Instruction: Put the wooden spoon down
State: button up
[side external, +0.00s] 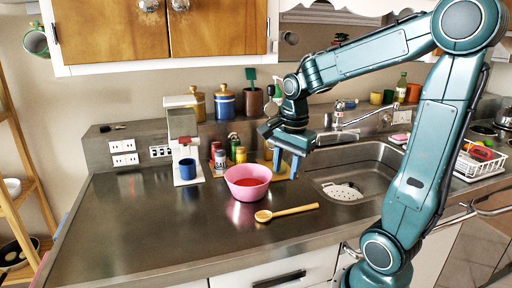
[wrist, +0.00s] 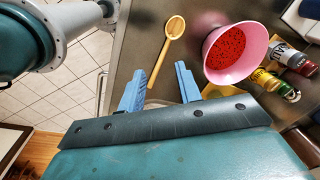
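The wooden spoon (side external: 290,211) lies flat on the steel counter in front of the pink bowl, its round head to the left and its handle to the right. In the wrist view the spoon (wrist: 163,57) lies beyond my fingertips, clear of both fingers. My gripper (side external: 285,166) points down above the counter, behind and above the spoon in the side view. Its two blue fingers are spread apart with nothing between them, as the wrist view (wrist: 160,79) also shows.
The pink bowl (side external: 246,192) with red contents stands just behind the spoon. A coffee machine (side external: 183,150) with a blue mug (side external: 188,169) and several spice jars stand farther back. The sink (side external: 365,170) is to the right. The front left counter is clear.

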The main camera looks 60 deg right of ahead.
jog(key=s+a+r+n+t, duration=0.2)
jog(key=a+n, duration=0.4)
jog(key=n, duration=0.4)
jog(key=s+a+r+n+t, duration=0.2)
jog(key=s+a+n, duration=0.3)
jog(key=n, duration=0.5)
jog(key=shift+s+a+y, duration=0.3)
jog(key=shift+a, duration=0.5)
jog(key=shift+r, duration=0.1)
